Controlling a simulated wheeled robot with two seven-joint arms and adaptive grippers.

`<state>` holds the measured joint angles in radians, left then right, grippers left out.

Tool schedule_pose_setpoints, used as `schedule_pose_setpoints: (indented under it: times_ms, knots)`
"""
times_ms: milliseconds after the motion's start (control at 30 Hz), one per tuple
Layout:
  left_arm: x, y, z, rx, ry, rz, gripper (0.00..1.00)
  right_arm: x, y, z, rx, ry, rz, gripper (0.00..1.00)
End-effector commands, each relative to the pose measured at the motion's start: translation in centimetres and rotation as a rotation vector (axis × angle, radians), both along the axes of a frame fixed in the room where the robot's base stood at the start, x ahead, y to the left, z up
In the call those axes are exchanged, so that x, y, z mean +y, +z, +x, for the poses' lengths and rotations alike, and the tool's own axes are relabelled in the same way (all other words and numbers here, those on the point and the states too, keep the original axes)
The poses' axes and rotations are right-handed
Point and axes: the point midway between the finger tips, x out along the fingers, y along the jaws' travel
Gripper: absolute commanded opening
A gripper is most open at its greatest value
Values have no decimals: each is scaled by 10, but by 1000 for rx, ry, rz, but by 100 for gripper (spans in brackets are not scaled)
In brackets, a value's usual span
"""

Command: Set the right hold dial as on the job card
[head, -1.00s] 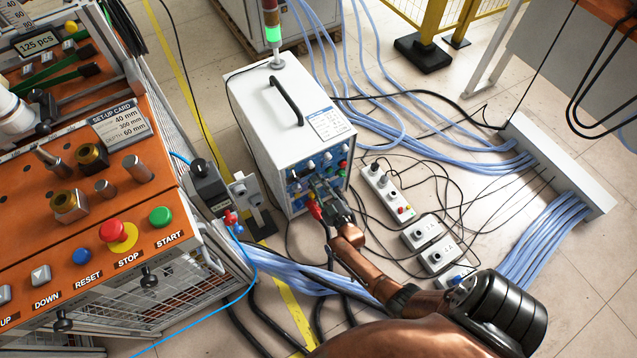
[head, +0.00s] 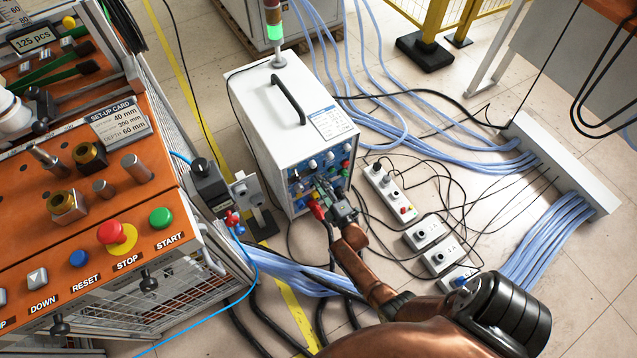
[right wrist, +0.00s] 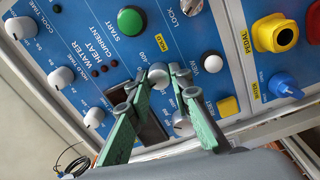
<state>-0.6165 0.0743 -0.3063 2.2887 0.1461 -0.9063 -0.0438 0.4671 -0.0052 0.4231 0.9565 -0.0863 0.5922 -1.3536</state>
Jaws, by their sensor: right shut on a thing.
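The white induction heater (head: 270,110) stands on the floor with a blue control panel facing front. In the right wrist view the panel (right wrist: 110,20) appears turned on its side. My right gripper (right wrist: 161,74) has its green fingertips on either side of a small grey dial (right wrist: 158,74) and is shut on it. A second grey dial (right wrist: 183,123) sits just below, partly behind a finger. In the head view my right gripper (head: 327,190) hides part of the panel. A white card (head: 333,123) lies on the heater's top; its writing is too small to read. My left gripper is out of view.
An orange machine bench (head: 130,215) with push buttons stands at the left. Power strips (head: 388,190) and loose cables lie right of the heater. Blue hoses (head: 545,240) run to a white floor duct (head: 560,165). Several other knobs and buttons surround the gripped dial.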

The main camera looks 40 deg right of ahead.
Motion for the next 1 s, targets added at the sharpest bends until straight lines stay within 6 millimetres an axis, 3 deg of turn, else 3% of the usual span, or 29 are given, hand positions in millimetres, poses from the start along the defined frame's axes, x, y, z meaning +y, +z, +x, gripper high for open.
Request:
schedule_pose_setpoints:
  times_ms: [300,833,867,1000]
  knots:
    - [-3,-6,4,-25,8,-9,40,1,-3,-1,32,1,-113,0]
    - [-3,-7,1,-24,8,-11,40,1,-3,-1,39,1,-137,0]
    - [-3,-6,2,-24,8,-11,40,1,-3,-1,38,1,-136,20]
    - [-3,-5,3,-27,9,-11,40,1,-3,-1,37,1,-136,30]
